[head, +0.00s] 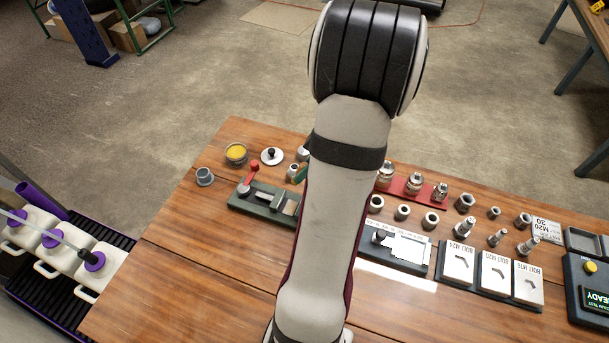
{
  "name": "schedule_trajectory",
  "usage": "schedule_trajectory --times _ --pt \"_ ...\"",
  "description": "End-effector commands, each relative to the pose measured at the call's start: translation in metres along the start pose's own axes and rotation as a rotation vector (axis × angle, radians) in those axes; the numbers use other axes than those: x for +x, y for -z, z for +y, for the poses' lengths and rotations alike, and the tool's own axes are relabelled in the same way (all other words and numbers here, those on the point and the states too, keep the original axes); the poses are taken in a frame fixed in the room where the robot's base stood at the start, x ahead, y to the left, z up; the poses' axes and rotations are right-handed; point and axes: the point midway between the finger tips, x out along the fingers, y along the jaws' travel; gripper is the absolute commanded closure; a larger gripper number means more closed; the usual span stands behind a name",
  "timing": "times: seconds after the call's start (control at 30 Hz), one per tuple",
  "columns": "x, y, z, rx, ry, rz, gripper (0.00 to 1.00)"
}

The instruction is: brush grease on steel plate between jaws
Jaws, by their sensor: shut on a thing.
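A dark green vise (262,203) with a red-knobbed lever (252,170) stands on the left part of the bench. A pale patch at its right end (291,207) may be the steel plate between the jaws; my arm hides what lies further right. An open tin of yellow grease (236,152) stands behind the vise. Its likely lid, a silver disc with a black knob (272,156), lies to the right of it. A small teal and brown piece (301,172) shows at my arm's left edge; I cannot tell whether it is the brush. My gripper is hidden behind my arm.
A grey cup (205,176) stands at the left. Several sockets and a red rail (404,187), a gauge plate (402,246), and labelled bolt blocks (497,273) fill the right side. White jugs (68,248) stand left of the bench. The bench's front left (190,270) is clear.

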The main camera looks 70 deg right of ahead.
Motion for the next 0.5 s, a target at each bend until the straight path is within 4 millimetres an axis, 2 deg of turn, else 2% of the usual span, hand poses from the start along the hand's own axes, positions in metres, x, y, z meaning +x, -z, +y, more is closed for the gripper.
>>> schedule_trajectory --times 0.23,0.5 --pt "-0.018 0.009 0.0 -0.002 -0.001 0.001 1.0" --pt "-0.02 0.01 0.0 -0.001 0.0 -0.001 1.0"
